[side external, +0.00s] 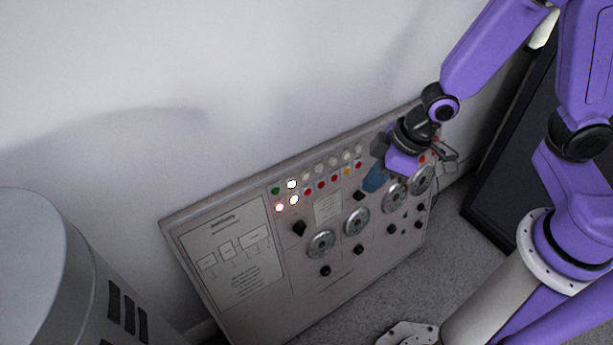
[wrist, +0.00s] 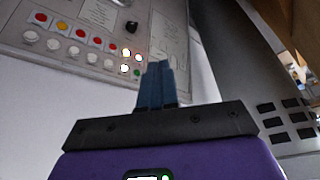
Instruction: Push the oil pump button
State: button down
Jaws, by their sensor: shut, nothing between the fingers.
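The control panel (side external: 300,268) leans near the wall and carries two rows of small round buttons or lamps. Lit ones, a white one (side external: 291,184) and a yellowish one (side external: 294,200), sit at the left end beside a green one (side external: 275,190). The labels are too small to read, so I cannot tell which is the oil pump button. My gripper (side external: 373,183) is shut and empty, with its blue fingers in front of the panel's right half; contact cannot be told. In the wrist view the shut fingers (wrist: 155,85) show below the lit cluster (wrist: 126,68).
Several round metal dials (side external: 320,243) and black knobs (side external: 299,228) sit below the button rows. A grey cylindrical object (side external: 35,270) stands at the lower left. A dark cabinet (side external: 500,185) is at the right. Carpet (side external: 370,300) lies in front.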

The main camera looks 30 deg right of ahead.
aim_at(306, 176)
jog(key=w+f+m+t+y, duration=0.2)
jog(key=w+f, duration=0.2)
jog(key=f, duration=0.4)
jog(key=w+f+m+t+y, duration=0.1)
jog(key=w+f+m+t, duration=0.2)
jog(key=w+f, duration=0.2)
notch_tip(306, 176, down, 4)
jog(key=shift+w+d+r+m+y, duration=0.2)
jog(key=shift+w+d+m+y, duration=0.1)
jog(key=shift+y, duration=0.1)
jog(key=w+f, duration=0.1)
jog(key=w, duration=0.7)
jog(key=shift+w+f, duration=0.25)
jog(key=shift+f, duration=0.15)
jog(key=shift+w, duration=0.15)
dwell(1.5)
jog(key=shift+w+a, duration=0.1)
jog(key=shift+w, duration=0.15)
